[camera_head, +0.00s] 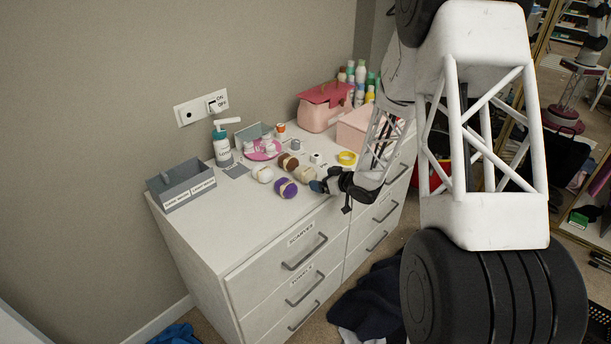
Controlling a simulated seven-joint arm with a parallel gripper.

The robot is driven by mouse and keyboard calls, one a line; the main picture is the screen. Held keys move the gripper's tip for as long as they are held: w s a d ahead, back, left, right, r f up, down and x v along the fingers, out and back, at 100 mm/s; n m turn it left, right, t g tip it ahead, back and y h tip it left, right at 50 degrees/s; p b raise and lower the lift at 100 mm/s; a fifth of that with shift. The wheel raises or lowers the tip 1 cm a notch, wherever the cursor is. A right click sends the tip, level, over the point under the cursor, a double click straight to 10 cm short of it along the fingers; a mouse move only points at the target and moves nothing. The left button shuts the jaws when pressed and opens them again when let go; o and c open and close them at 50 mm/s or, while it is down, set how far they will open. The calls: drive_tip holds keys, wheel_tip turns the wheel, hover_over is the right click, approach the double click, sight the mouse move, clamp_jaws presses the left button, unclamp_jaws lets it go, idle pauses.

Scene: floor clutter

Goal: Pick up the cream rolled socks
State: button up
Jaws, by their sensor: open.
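Several small rolled items lie on the white dresser top in the head view. A cream roll (305,174) lies closest to my gripper. A paler, whitish roll (262,173) lies farther left. A purple roll (286,187) lies between them, nearer the front edge, and a brown roll (288,162) lies behind. My gripper (318,187) is open, just right of the cream roll and low over the front edge. Its fingers are small and dark here, and I cannot tell whether they touch the roll. Nothing shows held in them.
The dresser (220,225) has labelled drawers. A grey divided box (182,186), a pump bottle (222,145) and a pink tray (262,150) stand left and behind. A yellow ring (346,158), pink boxes (324,107) and bottles stand right. Dark clothes (372,300) lie on the floor.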

sight(315, 177)
drive_tip(key=shift+x, duration=2.5)
drive_tip(key=shift+s, duration=0.1)
drive_tip(key=c, duration=1)
drive_tip(key=shift+r, duration=0.2)
drive_tip(key=shift+r, duration=4.85)
